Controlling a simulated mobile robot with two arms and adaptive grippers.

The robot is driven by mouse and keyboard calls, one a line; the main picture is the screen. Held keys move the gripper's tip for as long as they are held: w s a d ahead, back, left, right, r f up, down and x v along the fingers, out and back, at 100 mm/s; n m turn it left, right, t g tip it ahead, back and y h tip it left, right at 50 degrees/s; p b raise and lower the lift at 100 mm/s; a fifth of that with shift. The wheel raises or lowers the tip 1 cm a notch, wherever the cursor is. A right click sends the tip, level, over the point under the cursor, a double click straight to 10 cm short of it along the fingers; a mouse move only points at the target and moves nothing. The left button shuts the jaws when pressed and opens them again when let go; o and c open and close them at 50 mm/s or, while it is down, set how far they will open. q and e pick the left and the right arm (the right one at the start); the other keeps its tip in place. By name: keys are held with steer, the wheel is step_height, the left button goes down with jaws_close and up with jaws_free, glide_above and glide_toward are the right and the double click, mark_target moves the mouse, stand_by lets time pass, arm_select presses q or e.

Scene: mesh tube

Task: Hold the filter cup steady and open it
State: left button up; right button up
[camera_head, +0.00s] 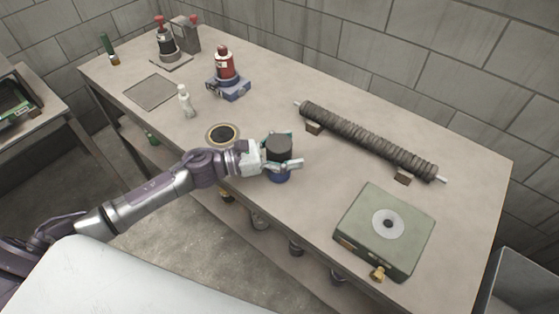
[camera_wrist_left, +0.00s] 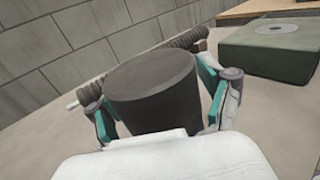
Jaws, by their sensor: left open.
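The filter cup (camera_head: 279,150) stands upright near the front edge of the workbench. It has a dark grey cylindrical top and a blue lower part. My left gripper (camera_head: 284,152) is around it, with one finger on each side. In the left wrist view the dark top of the filter cup (camera_wrist_left: 152,88) fills the space between the teal-padded fingers of my left gripper (camera_wrist_left: 158,100). The fingers are open; whether either pad touches the cup is hard to tell. My right gripper is in neither view.
On the workbench (camera_head: 300,210), a round dark-centred disc (camera_head: 222,134) lies beside my left wrist. A ribbed mesh tube (camera_head: 368,138) rests behind the cup. A green box (camera_head: 385,230) stands at the right. A white bottle (camera_head: 186,101) and red-topped device (camera_head: 226,70) stand left.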

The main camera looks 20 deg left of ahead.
mark_target(289, 141)
arm_select(q)
jaws_close()
stand_by(0.4)
steer(key=shift+r, duration=2.05)
steer(key=s+d+r+p, duration=0.2)
steer(key=s+d+r, duration=0.5)
steer(key=s, duration=0.2)
steer(key=shift+s, duration=0.2)
steer(key=shift+f, duration=0.1)
